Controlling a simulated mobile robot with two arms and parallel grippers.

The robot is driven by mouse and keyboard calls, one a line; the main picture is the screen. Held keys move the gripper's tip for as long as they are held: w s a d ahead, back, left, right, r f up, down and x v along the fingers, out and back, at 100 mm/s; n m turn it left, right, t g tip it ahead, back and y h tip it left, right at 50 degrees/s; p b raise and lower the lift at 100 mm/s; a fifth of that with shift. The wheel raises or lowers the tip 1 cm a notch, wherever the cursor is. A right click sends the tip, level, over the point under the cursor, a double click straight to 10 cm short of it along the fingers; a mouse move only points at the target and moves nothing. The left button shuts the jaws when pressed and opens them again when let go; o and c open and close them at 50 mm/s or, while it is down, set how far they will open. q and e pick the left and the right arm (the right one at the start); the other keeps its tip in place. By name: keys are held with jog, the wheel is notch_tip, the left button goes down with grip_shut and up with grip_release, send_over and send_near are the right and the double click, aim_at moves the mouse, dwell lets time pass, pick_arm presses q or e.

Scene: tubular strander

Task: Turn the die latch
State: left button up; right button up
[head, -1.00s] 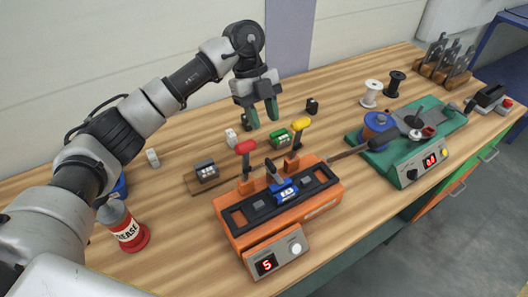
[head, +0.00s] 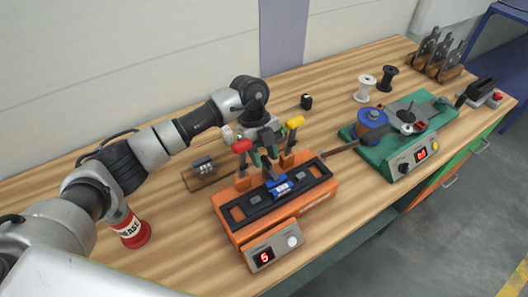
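The orange machine (head: 226,226) stands at the table's front edge. A blue die block (head: 279,187) with a white label sits in its black top channel. A dark upright lever (head: 268,172), which looks like the die latch, stands just behind the blue block. My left gripper (head: 264,158) points down between the red-knobbed lever (head: 242,147) and the yellow-knobbed lever (head: 294,123). Its fingers look apart, at the top of the dark lever; whether they touch it I cannot tell. My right gripper is out of view.
A grey labelled block (head: 203,166) sits on a wooden strip at left. A red grease can (head: 133,232) stands by my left arm. A green machine (head: 380,150) with a blue spool is at right. White (head: 364,89) and black (head: 387,78) spools stand behind it.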

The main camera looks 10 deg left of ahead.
pick_arm(q)
grip_shut()
jog(key=shift+w+d+f+m+y+b, duration=0.15)
jog(key=shift+m+y+b, duration=0.15)
jog(key=shift+m+b, duration=0.55)
jog(key=shift+m+g, duration=0.3)
jog(key=shift+m, duration=0.25)
jog(key=shift+r, duration=0.2)
grip_release()
